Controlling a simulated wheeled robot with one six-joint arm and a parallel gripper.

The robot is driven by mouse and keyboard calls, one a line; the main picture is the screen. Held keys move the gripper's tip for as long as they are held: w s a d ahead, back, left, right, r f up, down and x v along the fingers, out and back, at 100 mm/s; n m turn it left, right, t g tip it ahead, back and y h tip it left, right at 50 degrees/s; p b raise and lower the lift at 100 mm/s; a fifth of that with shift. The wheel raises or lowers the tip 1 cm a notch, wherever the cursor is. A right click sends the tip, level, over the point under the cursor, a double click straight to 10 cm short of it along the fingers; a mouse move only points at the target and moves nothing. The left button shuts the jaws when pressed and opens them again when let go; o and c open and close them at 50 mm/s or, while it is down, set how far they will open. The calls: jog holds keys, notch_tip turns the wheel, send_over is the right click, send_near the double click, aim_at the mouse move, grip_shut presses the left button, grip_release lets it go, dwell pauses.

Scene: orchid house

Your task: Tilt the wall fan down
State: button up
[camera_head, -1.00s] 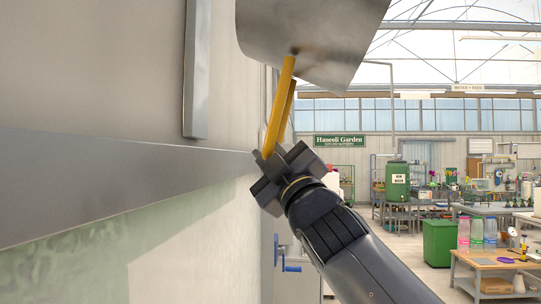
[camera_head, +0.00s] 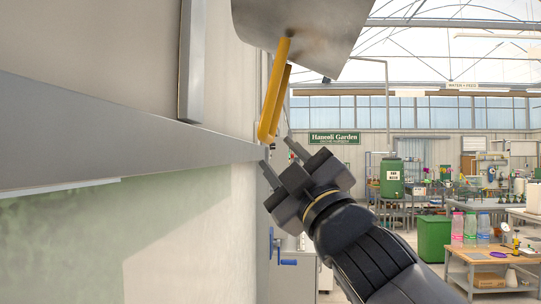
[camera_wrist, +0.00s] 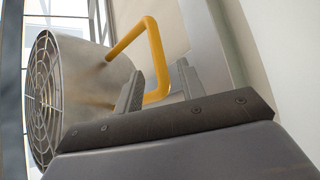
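The wall fan (camera_head: 300,28) is a grey metal drum at the top of the head view. In the wrist view the fan (camera_wrist: 95,85) shows its round wire grille facing left. A yellow bent handle (camera_head: 270,105) hangs from the fan's underside; it also shows in the wrist view (camera_wrist: 153,45). My gripper (camera_head: 277,154) is open and empty, just below the handle's lower end in the head view. In the wrist view the lower bend of the handle appears between my two fingertips (camera_wrist: 158,84). No contact is visible.
The wall with a grey horizontal rail (camera_head: 100,130) runs close on the left. A blue hand crank (camera_head: 280,250) is below my gripper. Farther right stand a green bin (camera_head: 433,238), a water tank (camera_head: 391,178) and a wooden bench (camera_head: 492,258), well away from the arm.

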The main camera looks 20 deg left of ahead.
aim_at(268, 143)
jog(key=shift+v, duration=1.5)
jog(key=p+x, duration=0.2)
jog(key=x, duration=0.8)
jog(key=shift+w+p, duration=0.1)
jog(key=shift+p, duration=0.3)
jog(key=shift+w+a+r, duration=0.2)
jog(key=shift+f, duration=0.1)
